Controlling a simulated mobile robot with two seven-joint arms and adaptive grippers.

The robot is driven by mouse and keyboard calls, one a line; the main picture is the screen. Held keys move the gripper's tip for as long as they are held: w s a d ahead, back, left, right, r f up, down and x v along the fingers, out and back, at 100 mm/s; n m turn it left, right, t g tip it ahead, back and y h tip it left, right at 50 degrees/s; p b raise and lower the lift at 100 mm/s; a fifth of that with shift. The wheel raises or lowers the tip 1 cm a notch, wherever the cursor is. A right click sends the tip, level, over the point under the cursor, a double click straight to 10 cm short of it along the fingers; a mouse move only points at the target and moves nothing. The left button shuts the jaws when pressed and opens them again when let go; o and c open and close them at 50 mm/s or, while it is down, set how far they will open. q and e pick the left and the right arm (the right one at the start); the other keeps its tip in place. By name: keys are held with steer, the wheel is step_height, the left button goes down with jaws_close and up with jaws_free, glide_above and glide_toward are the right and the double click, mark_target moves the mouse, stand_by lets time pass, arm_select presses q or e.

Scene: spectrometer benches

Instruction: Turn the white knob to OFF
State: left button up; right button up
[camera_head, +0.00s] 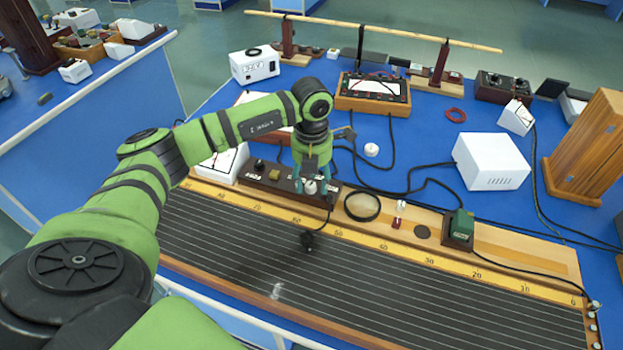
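The white knob (310,187) sits on a long dark control box (262,182) at the back edge of the ruled board. My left gripper (311,185) points down over that box. Its two teal fingers stand on either side of the white knob, with a visible gap between them, so it looks open. I cannot tell whether a finger touches the knob. The gripper's body hides part of the box behind, and the OFF marking and the knob's pointer are too small to read. My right gripper is not in view.
A round lens or ring (362,206), a green-topped block (459,228) and black cables lie right of the box. A small white round piece (371,149) stands behind. A white box (491,161) and a wooden cabinet (587,148) are farther right. The ruled board (400,290) is mostly clear.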

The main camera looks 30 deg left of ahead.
mark_target(312, 184)
arm_select(q)
step_height(312, 184, up, 12)
stand_by(0.6)
stand_by(0.4)
